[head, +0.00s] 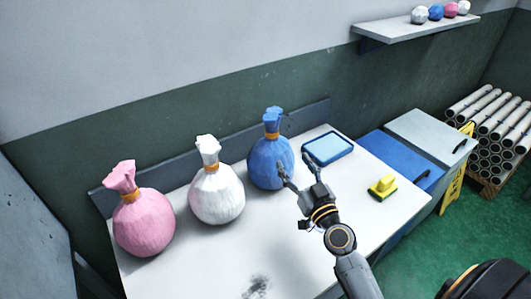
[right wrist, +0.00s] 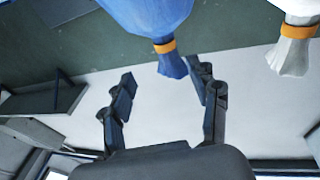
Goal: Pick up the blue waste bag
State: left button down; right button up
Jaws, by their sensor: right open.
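The blue waste bag (head: 268,163) stands upright on the white table, its neck tied with an orange band. My right gripper (head: 294,163) is open and empty at the right of the bag, fingers pointing toward it. In the right wrist view the blue bag (right wrist: 145,14) appears upside down at the top. Its gathered top (right wrist: 172,66) shows between the spread fingertips of the right gripper (right wrist: 164,75), closer to the right-hand finger. I cannot tell whether that finger touches it. My left gripper is not in view.
A white bag (head: 217,195) and a pink bag (head: 144,222) stand left of the blue one on the table (head: 200,270). A blue tray (head: 328,149) and a yellow sponge (head: 383,185) lie to the right. A wall shelf (head: 420,33) holds several small balls.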

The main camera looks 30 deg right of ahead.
aim_at(274, 136)
jog(key=w, duration=0.2)
jog(key=w+r+p, duration=0.1)
jog(key=w, duration=0.2)
jog(key=w+p, duration=0.1)
jog(key=w, duration=0.1)
jog(key=shift+w+d+r, duration=0.15)
jog(key=shift+w+r, duration=0.05)
jog(key=shift+r, duration=0.1)
jog(key=shift+w, duration=0.25)
jog(key=shift+w+r, duration=0.2)
jog(key=shift+w, duration=0.5)
jog(key=w, duration=0.3)
jog(key=shift+w+a+p, duration=0.2)
jog(key=shift+p, duration=0.15)
jog(key=shift+w, duration=0.2)
jog(key=shift+s+r, duration=0.1)
jog(key=shift+c, duration=0.9)
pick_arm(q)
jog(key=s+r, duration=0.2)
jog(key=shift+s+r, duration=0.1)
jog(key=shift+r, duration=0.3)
pick_arm(e)
grip_shut()
